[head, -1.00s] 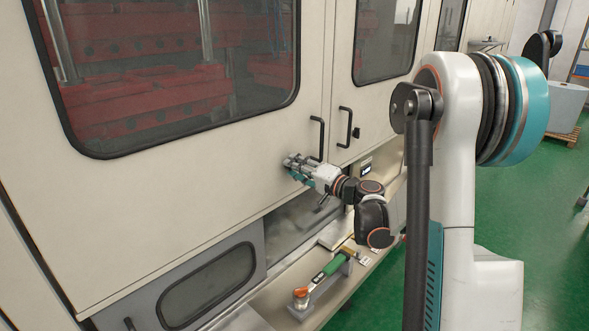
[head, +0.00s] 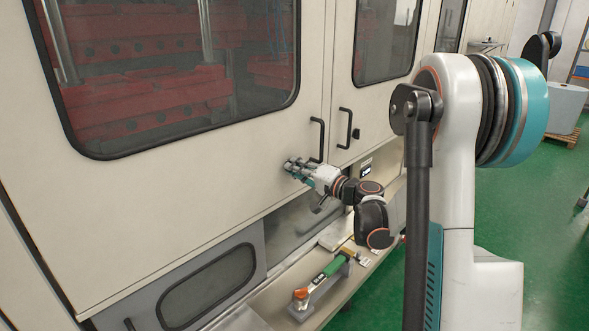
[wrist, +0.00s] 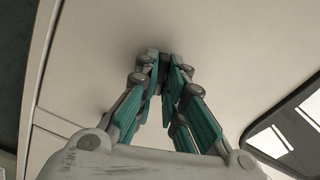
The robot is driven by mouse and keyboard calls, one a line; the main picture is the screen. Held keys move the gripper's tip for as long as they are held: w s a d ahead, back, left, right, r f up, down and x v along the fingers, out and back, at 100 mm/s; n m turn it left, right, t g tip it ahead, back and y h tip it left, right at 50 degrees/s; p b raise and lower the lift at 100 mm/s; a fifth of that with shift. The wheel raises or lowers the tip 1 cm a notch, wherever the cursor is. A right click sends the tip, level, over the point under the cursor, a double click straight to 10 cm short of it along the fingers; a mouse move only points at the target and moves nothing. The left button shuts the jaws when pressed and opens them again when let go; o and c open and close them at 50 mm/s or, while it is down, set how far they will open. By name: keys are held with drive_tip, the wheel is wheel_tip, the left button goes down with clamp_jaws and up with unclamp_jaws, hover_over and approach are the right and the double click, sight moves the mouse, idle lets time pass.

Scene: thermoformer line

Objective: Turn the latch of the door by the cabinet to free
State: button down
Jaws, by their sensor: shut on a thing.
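The large cream door (head: 200,195) with the dark window is closed, flush with the panel to its right. My gripper (head: 289,166) is at its lower right part, below and left of the black door handle (head: 316,138). In the wrist view my gripper (wrist: 161,66) has its fingertips close together against the cream surface. They are shut on a small grey latch (wrist: 150,57), which they mostly hide. I cannot tell which way the latch points.
A second black handle (head: 344,128) and a black latch (head: 356,133) are on the right-hand door. Below is a ledge with a green-and-orange tool (head: 322,278). A grey lower door with a window (head: 208,285) is at bottom left.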

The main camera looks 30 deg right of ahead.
idle(0.5)
drive_tip(key=shift+m+b, duration=0.6)
drive_tip(key=shift+m, duration=0.8)
drive_tip(key=shift+f+m+b, duration=0.1)
drive_tip(key=shift+m+b, duration=0.2)
drive_tip(key=shift+m, duration=0.1)
drive_tip(key=c, duration=1.6)
unclamp_jaws()
drive_tip(key=v, duration=1.2)
